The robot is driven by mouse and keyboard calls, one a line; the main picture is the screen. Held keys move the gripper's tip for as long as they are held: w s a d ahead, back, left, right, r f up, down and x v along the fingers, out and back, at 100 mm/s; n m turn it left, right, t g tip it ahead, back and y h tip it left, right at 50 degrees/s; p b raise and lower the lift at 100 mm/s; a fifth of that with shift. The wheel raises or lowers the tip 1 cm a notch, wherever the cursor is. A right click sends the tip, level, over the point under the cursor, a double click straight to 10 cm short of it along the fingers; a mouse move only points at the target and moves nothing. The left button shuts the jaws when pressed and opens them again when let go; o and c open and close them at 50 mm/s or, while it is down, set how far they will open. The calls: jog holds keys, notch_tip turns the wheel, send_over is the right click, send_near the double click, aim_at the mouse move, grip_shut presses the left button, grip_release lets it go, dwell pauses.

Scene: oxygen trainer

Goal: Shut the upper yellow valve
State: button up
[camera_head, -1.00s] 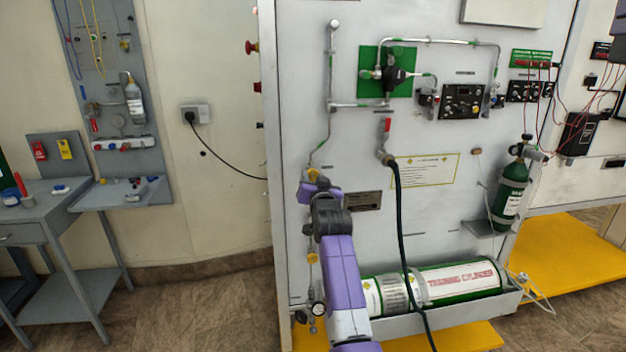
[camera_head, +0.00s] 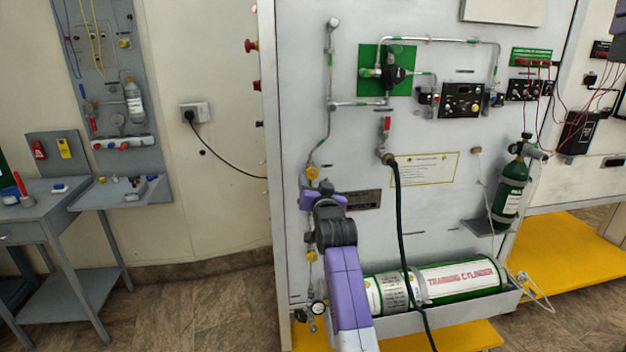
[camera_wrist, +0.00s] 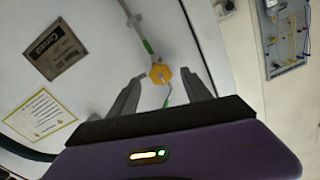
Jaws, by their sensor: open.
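The upper yellow valve (camera_head: 312,173) is a small yellow knob on a thin pipe at the left of the white panel. In the wrist view the yellow valve (camera_wrist: 161,74) lies between and just beyond the two fingertips. My gripper (camera_wrist: 158,86) is open, with a grey finger to each side of the knob. I cannot tell whether either finger touches it. In the head view my wrist hides the fingers, just below the valve. A lower yellow valve (camera_head: 311,256) shows on the same pipe line, left of my arm.
A pressure gauge (camera_head: 318,308) sits low on the pipe. A green and white training cylinder (camera_head: 455,280) lies in a tray at the panel's base. A grey plate (camera_wrist: 57,50) and notice (camera_wrist: 38,115) are flat on the panel.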

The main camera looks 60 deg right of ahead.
jog(key=shift+v, duration=2)
